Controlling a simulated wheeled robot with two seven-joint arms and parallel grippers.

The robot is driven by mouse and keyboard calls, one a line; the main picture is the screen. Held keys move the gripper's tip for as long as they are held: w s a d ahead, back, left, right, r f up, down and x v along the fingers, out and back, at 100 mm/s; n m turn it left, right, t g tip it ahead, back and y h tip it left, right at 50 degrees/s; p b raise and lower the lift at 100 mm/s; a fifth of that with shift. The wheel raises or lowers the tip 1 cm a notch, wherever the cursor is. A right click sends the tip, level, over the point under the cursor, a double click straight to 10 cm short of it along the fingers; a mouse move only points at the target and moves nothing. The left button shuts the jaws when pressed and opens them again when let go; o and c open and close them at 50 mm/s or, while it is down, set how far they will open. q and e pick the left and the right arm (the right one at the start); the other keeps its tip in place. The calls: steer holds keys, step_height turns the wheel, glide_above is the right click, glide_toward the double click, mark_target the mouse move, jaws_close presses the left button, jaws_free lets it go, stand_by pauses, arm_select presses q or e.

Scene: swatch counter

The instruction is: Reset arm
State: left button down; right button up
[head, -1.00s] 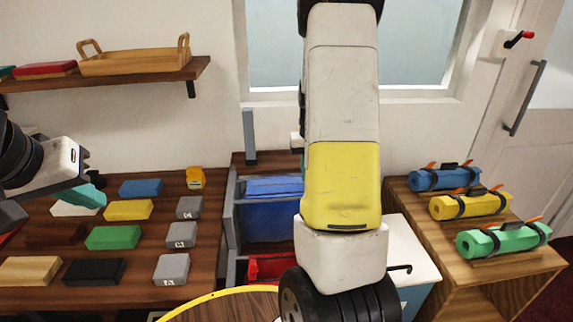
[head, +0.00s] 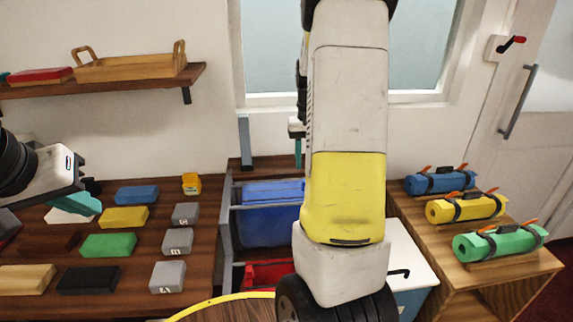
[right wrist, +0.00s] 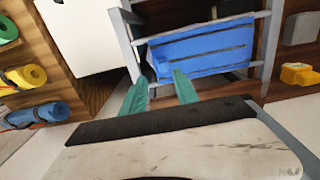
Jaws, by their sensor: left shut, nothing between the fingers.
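My left gripper (head: 90,203) is at the left of the head view, shut and empty, with teal fingers above the swatch counter (head: 140,287). My right arm crosses the middle of the head view and hides most of its own gripper. A bit of teal finger shows beside the arm. In the right wrist view my right gripper (right wrist: 160,92) has its two teal fingers apart with nothing between them. They point towards a blue bin (right wrist: 205,48) in a grey rack, which also shows in the head view (head: 270,215).
Coloured blocks lie on the counter, including a green one (head: 108,245) and a black one (head: 88,280). A red bin (head: 265,274) sits low in the rack (head: 228,215). Blue, yellow and green rolls (head: 500,241) lie on a wooden stand at right. A wall shelf (head: 100,84) holds a wooden tray.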

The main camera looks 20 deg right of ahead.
steer(key=shift+r, duration=0.75)
steer(key=shift+a, duration=0.1)
steer(key=s+a+r+n+t+y, duration=0.1)
steer(key=s+a+r+n+t, duration=0.1)
steer(key=s+a+r, duration=0.4)
steer(key=s+a+r+n+t+y, duration=0.1)
steer(key=s+a+r+t, duration=0.3)
steer(key=s+a, duration=0.9)
step_height(320, 180, up, 2)
steer(key=shift+s+a+r+n, duration=0.1)
steer(key=shift+s+a+n, duration=0.1)
steer(key=shift+a+n, duration=0.2)
